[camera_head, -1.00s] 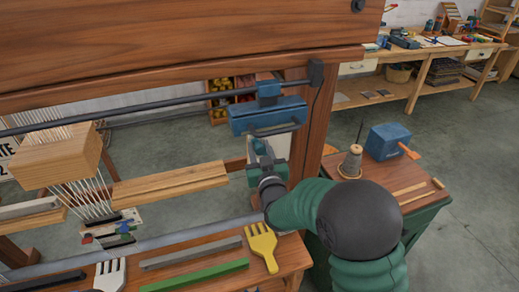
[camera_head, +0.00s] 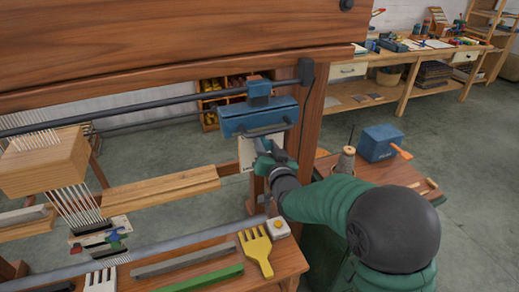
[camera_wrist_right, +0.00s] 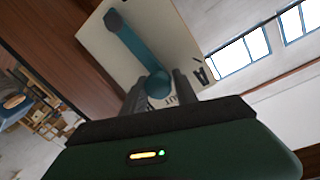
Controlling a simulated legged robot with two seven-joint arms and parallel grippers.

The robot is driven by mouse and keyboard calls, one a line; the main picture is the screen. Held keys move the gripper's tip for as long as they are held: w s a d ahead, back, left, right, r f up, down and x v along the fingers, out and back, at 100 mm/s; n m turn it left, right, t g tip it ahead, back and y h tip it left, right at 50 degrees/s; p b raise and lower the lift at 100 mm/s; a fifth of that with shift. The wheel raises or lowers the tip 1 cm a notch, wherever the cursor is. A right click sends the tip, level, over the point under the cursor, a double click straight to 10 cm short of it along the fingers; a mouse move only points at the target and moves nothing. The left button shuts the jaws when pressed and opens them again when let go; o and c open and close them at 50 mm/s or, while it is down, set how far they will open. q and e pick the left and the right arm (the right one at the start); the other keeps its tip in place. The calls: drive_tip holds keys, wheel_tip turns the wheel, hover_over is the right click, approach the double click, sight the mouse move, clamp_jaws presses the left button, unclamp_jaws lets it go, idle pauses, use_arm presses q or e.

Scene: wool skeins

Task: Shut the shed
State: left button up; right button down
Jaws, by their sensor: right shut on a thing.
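A teal lever (camera_wrist_right: 134,48) with a dark pivot at one end and a round knob at the other lies across a cream plate (camera_wrist_right: 98,46) in the right wrist view. Partly hidden lettering shows on the plate beside the knob. My right gripper (camera_wrist_right: 160,88) is shut on the lever's knob end, one finger on each side. In the head view the right gripper (camera_head: 266,160) is at the loom's right post, below the blue box, in front of the plate (camera_head: 245,152). White threads (camera_head: 84,204) run through a wooden block (camera_head: 45,162) at the left. My left gripper is not seen.
A blue box with a handle (camera_head: 258,118) hangs from the dark rail just above the right gripper. A yellow fork (camera_head: 256,250) and a small white box (camera_head: 278,228) lie on the front bench. A thread cone (camera_head: 345,160) and blue box (camera_head: 380,142) stand at right.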

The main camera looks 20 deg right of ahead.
drive_tip(key=shift+d+f+m, duration=0.3)
drive_tip(key=shift+d+m, duration=0.1)
drive_tip(key=c, duration=1.4)
unclamp_jaws()
drive_tip(key=o, duration=0.4)
drive_tip(key=shift+r, duration=0.15)
drive_tip(key=s+b, duration=0.2)
drive_tip(key=s, duration=0.3)
drive_tip(key=s+b, duration=0.3)
drive_tip(key=s, duration=0.3)
drive_tip(key=s+a+r+b, duration=0.1)
drive_tip(key=s+b, duration=0.2)
drive_tip(key=s, duration=0.2)
drive_tip(key=shift+s, duration=0.4)
